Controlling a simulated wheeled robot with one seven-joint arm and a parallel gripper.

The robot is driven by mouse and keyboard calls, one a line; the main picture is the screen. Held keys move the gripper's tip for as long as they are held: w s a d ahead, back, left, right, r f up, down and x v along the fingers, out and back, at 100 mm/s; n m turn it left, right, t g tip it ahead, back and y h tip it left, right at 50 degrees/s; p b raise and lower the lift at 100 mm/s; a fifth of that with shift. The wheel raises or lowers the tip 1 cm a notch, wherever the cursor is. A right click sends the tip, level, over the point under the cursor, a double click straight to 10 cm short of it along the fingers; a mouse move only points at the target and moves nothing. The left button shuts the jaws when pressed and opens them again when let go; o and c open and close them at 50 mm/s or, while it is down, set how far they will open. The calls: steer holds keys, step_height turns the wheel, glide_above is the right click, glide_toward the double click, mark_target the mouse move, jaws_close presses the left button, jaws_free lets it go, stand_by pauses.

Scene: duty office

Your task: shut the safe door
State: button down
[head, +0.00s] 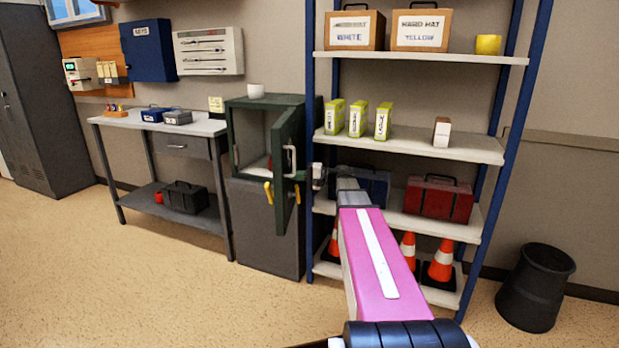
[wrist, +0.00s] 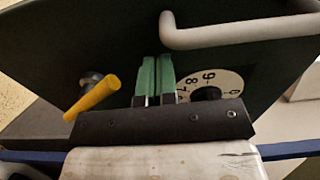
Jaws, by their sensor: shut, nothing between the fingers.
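The dark green safe (head: 240,145) stands on a grey cabinet, its front open and a pale shelf and something red showing inside. Its door (head: 287,150) hangs at the right side, swung out toward me. In the wrist view the door's outer face (wrist: 115,45) fills most of the picture, with a grey pull handle (wrist: 225,35), a yellow lever (wrist: 92,97) and a white numbered dial (wrist: 215,84). My gripper (wrist: 155,62) is shut and empty, its green-tipped fingers together between lever and dial. In the head view my gripper (head: 312,177) is right of the door; contact is unclear.
A blue-posted shelf rack (head: 400,147) with boxes, toolboxes and cones stands close right of the safe, beside my arm. A worktable (head: 150,123) stands left. A black bin (head: 537,290) is far right. The floor (head: 130,290) in front is clear.

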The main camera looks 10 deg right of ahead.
steer(key=shift+x, duration=0.95)
steer(key=shift+a, duration=0.1)
